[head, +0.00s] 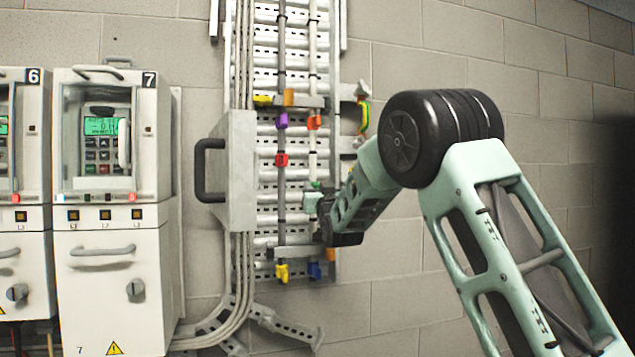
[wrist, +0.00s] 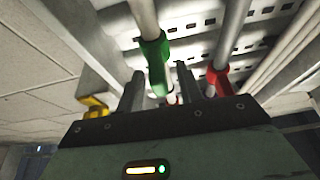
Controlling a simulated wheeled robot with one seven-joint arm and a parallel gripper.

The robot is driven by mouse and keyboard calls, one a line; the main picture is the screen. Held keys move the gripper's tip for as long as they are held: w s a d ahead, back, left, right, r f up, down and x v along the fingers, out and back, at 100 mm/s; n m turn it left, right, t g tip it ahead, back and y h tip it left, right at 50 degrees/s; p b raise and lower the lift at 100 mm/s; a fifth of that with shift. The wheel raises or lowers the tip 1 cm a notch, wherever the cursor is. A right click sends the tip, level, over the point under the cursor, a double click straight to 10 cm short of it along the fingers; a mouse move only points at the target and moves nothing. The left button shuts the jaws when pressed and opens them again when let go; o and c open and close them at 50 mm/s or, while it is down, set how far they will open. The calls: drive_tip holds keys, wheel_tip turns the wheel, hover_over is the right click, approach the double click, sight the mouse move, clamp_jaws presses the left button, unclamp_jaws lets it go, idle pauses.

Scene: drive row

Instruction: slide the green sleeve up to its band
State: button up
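The green sleeve (head: 311,201) sits around the right-hand vertical pipe of the wall rack in the head view, partly hidden by my gripper. It also shows in the wrist view (wrist: 154,64), around a grey pipe. My gripper (wrist: 160,76) has its two fingers apart, one on each side of the pipe at the green sleeve's near end. A gap seems to show between fingers and sleeve; I cannot tell whether either touches. In the head view my gripper (head: 322,218) is at the pipe from the right. I cannot make out the sleeve's band for certain.
Red (head: 281,160) and purple (head: 282,121) sleeves sit on the left pipe, an orange-red one (head: 314,122) higher on the right pipe. Yellow (head: 282,272) and blue (head: 314,271) pieces are low down. A grey door with a black handle (head: 208,170) sticks out left.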

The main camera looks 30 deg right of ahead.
drive_tip(key=shift+w, duration=0.1)
clamp_jaws()
wheel_tip(320, 180, up, 9)
drive_tip(key=shift+f, duration=0.1)
idle(0.3)
unclamp_jaws()
drive_tip(key=shift+f, duration=0.1)
drive_tip(key=b+v, duration=0.9)
drive_tip(key=v, duration=0.8)
